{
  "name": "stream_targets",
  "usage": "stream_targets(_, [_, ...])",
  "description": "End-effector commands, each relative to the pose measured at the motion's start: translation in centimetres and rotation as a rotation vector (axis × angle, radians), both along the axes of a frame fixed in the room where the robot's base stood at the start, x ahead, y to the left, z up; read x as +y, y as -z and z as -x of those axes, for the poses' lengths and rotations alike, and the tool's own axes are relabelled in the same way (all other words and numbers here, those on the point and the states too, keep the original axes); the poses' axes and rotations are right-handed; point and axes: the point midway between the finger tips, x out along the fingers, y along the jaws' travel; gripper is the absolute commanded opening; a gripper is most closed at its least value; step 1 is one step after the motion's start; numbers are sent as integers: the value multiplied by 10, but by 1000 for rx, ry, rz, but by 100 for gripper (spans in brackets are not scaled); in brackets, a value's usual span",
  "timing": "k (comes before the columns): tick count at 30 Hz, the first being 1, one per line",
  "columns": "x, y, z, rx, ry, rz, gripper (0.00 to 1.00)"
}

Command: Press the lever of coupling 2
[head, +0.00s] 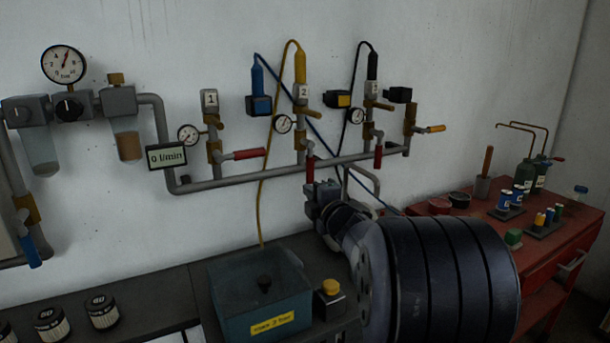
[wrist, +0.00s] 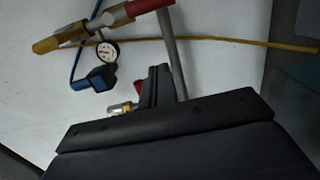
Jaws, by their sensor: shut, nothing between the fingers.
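Coupling 2 stands in the middle of the wall pipe, with its label plate (head: 303,93) above a brass body. Its small brass lever (head: 313,113) sticks out to the right, and it shows at the top of the wrist view (wrist: 86,7). A yellow plug (head: 300,68) sits on its top. Its red handle (head: 310,167) hangs down. My gripper (head: 318,190) is shut and empty, below coupling 2 near the red handle's lower end. In the wrist view my gripper (wrist: 157,70) stands apart from the lever. My arm partly hides the gripper in the head view.
Coupling 1 (head: 213,145) is to the left, its red handle pointing right. Coupling 3 (head: 372,105) is to the right. Gauges, hoses and a blue-faced block (head: 260,105) crowd the wall. A teal box (head: 225,318) stands on the bench below; a red cart (head: 560,235) is at right.

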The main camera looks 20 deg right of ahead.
Motion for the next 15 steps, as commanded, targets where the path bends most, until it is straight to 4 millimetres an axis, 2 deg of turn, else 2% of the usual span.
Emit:
stream_targets(5, [0, -1, -13, 0, -1, -2, 0])
stream_targets(15, [0, -1, -72, 2, -1, -3, 0])
